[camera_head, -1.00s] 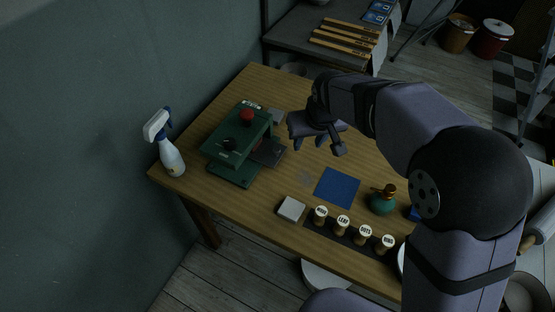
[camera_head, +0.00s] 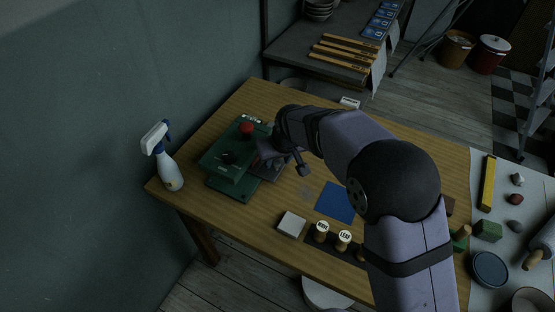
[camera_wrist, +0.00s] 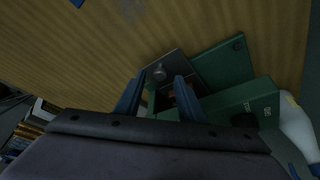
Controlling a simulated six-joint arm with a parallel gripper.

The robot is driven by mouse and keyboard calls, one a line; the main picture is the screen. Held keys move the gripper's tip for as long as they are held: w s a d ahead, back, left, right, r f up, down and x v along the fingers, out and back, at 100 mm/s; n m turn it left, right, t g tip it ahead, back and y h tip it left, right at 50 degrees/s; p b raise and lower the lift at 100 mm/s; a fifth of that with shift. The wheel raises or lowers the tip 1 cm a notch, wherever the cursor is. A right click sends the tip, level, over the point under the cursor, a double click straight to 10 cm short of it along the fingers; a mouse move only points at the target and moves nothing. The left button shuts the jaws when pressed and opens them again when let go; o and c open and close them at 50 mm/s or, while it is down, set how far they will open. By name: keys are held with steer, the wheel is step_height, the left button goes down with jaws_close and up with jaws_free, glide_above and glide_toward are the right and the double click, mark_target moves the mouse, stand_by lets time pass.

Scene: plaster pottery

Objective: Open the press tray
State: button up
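The green press (camera_head: 228,160) stands at the left of the wooden table, with a red knob (camera_head: 246,128) on top. Its dark grey tray (camera_head: 268,173) sticks out at the right side; my arm hides part of it. My gripper (camera_head: 271,155) is beside the press, over the tray. In the wrist view, my gripper (camera_wrist: 157,90) is open, with one finger on each side of the view's middle. The tray's small round knob (camera_wrist: 159,73) shows just beyond and between the fingertips. I cannot tell whether the fingers touch it.
A spray bottle (camera_head: 166,160) stands left of the press. A pale block (camera_head: 291,224), a blue mat (camera_head: 336,202) and labelled stamps (camera_head: 322,232) lie to the right and front. The table between press and mat is mostly clear.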

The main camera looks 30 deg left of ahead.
steer(key=shift+w+a+f, duration=0.2)
steer(key=shift+f, duration=0.45)
steer(key=shift+c, duration=0.2)
jaws_close()
steer(key=d+b, duration=0.1)
steer(key=d, duration=1.1)
steer(key=shift+d, duration=0.1)
steer(key=shift+o, duration=0.2)
jaws_free()
